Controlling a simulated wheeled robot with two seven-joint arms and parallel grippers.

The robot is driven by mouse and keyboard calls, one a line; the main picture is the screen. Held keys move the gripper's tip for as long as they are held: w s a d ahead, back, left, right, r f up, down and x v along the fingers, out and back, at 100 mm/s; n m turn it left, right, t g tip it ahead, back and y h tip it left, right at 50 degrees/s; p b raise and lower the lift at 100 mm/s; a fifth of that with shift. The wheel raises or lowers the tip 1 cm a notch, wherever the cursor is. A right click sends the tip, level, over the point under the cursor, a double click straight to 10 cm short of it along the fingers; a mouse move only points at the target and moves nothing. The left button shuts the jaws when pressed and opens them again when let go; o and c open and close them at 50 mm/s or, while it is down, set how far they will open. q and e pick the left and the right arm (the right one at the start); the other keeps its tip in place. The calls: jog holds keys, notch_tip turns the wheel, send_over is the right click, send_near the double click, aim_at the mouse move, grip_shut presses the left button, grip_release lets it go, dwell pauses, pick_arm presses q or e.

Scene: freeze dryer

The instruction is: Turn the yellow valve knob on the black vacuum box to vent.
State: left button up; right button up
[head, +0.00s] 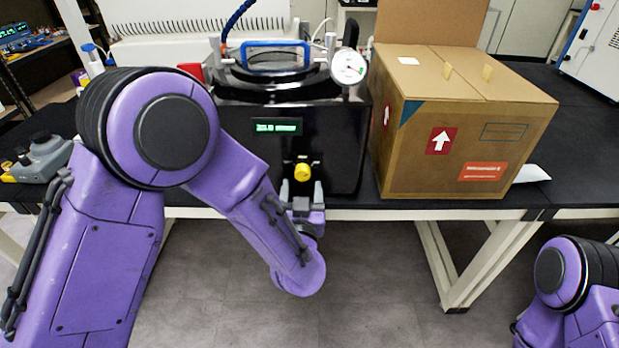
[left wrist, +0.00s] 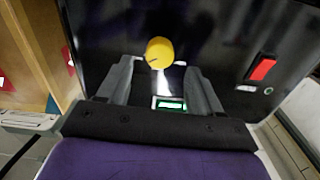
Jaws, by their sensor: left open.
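The black vacuum box (head: 250,150) stands at the table's front edge, with a small green-lit display (head: 276,127) on its front. The round yellow valve knob (head: 303,172) sits low on that front face. In the left wrist view the knob (left wrist: 160,52) shows a small dark mark on its rim side. My left gripper (head: 302,190) is open in front of the knob. In the wrist view its fingers (left wrist: 158,72) lie on either side of the knob's line, with the knob just beyond the tips; contact cannot be told. My right gripper is out of view.
A cardboard box (head: 400,160) stands close right of the vacuum box. A pressure gauge (head: 348,66) and blue handle (head: 275,45) are on top. A red switch (left wrist: 262,68) shows in the wrist view. A grey device (head: 42,158) sits at the left. Floor before the table is clear.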

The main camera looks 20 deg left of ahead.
aim_at(303, 176)
pick_arm(q)
jog(key=x, duration=0.4)
jog(key=shift+w+d+r, duration=0.1)
jog(key=shift+w, duration=0.5)
